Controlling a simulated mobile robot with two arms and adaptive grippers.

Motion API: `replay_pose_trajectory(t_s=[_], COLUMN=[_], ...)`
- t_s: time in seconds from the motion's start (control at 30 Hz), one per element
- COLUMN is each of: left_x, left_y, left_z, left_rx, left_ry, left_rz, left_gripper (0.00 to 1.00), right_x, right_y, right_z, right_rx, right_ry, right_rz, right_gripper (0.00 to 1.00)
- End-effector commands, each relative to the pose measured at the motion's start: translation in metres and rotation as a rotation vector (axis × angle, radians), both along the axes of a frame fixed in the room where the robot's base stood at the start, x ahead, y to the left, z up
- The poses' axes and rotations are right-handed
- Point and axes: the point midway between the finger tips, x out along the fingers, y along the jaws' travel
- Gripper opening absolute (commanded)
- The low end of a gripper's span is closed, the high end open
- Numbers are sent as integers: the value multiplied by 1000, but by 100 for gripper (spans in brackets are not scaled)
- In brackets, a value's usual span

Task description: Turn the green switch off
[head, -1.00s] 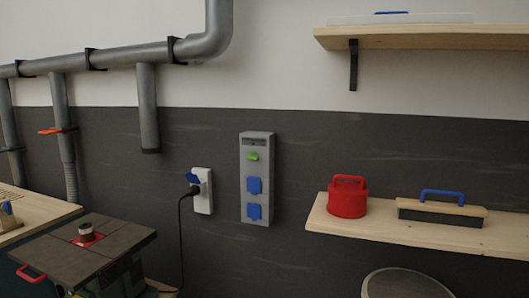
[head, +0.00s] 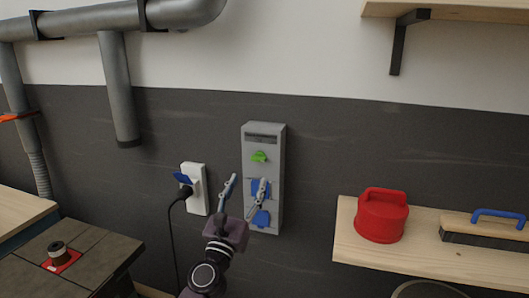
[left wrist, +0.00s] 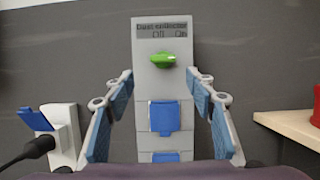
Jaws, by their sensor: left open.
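The green switch (head: 259,157) is a small knob on the upper front of a grey wall box (head: 276,140). In the left wrist view the green switch (left wrist: 163,60) lies roughly level, under a label reading "Dust extractor" with "Off" on the left and "On" on the right. My left gripper (head: 243,183) is open and empty, in front of the box and below the switch. In the left wrist view its two blue-padded fingers stand either side of the box, apart from the switch. My right gripper is not in view.
Two blue socket covers sit below the switch; the upper one (left wrist: 164,116) shows between my fingers. A white socket (head: 195,188) with a black plug and cord is to the left. A wooden shelf (head: 345,232) with a red canister (head: 382,216) is to the right.

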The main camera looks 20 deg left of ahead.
Motion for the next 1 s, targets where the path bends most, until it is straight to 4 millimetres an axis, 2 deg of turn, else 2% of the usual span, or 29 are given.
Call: replay_pose_trajectory(t_s=[0.17,0.4,0.5,0.67,0.9,1.0], left_x=[14,51,61,70,71,71], left_y=[-1,-2,-2,-3,-3,-3], left_z=[13,27,29,33,34,33], left_rx=[15,12,14,13,13,13], left_ry=[-12,-11,-9,-8,-8,-8], left_rz=[6,5,6,5,4,4], left_gripper=[51,51,51,51,51,42], right_x=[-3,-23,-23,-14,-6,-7], right_y=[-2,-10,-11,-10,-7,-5], right_z=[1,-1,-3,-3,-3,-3], right_rx=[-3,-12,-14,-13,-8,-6], right_ry=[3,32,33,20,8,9], right_rz=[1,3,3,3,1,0], right_gripper=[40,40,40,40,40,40])
